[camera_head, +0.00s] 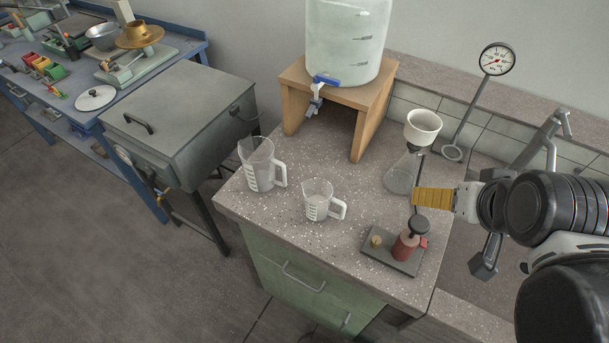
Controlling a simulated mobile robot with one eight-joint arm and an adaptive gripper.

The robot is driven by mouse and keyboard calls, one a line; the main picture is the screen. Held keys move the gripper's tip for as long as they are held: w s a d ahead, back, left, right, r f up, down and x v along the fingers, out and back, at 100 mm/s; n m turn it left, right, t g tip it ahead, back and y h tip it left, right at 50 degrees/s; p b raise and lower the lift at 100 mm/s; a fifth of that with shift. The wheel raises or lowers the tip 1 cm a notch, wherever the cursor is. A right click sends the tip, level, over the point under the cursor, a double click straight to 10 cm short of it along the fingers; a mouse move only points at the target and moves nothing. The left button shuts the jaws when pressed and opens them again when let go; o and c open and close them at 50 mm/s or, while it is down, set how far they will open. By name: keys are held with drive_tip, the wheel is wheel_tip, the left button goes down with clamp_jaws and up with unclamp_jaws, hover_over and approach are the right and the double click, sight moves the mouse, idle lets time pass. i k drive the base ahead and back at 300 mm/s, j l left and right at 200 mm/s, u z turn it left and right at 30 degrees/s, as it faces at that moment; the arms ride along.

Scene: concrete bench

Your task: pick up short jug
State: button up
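The short jug (318,203) is a small clear measuring jug with white markings and a handle on its right. It stands upright near the front middle of the speckled bench top. A taller clear jug (259,168) of the same kind stands behind it to the left. My gripper (465,225) is at the right, above the bench's right side, well apart from both jugs. It is seen partly end-on, and my arm hides part of it. The gap between its fingers does not show clearly.
A red-and-black device on a dark plate (393,254) and a flask with a white funnel (402,172) stand between the short jug and my gripper. A wooden stand (367,98) bears a large water container (347,40) behind. The bench's front edge (300,266) is close to the jug.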

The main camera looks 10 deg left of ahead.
sight(318, 192)
drive_tip(key=j+u, duration=0.1)
drive_tip(key=u, duration=0.75)
